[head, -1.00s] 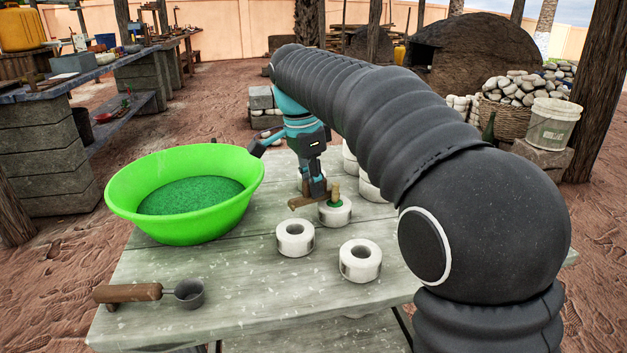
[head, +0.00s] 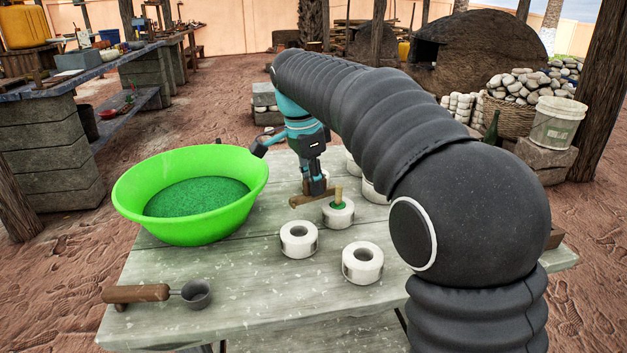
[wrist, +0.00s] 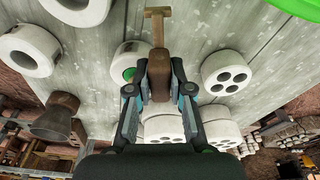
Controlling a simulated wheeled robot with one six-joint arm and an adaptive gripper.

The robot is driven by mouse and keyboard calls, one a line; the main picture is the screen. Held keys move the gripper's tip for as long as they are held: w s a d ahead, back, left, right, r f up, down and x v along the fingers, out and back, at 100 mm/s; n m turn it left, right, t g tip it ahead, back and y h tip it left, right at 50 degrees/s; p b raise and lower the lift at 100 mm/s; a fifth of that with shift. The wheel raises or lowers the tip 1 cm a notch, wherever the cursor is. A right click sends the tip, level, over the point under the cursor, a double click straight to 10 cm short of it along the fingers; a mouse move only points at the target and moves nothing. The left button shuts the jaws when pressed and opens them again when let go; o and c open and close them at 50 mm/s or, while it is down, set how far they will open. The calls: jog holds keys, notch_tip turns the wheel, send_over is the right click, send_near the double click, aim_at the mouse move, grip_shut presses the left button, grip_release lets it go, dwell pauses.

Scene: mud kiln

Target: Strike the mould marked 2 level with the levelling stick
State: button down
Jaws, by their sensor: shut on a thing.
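My gripper (head: 316,187) is shut on the wooden levelling stick (head: 303,200), low over the table. In the wrist view the stick (wrist: 157,30) has a short crossbar at its far end. Just right of the gripper in the head view stands a white round mould (head: 338,218) with green fill. The same mould shows left of the stick in the wrist view (wrist: 121,62), partly hidden. A pale upright bit of wood shows over its fill; whether it belongs to the stick is unclear. I cannot read a 2 on any mould, nor tell whether the stick touches one.
Two empty ring moulds (head: 298,240) (head: 362,264) stand nearer on the table (head: 240,290). A mould with several holes (wrist: 227,70) and more moulds are beyond. A green basin (head: 190,220) of green material is left; a scoop (head: 150,293) lies front left.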

jog(key=shift+r, duration=3.5)
jog(key=shift+s, duration=0.1)
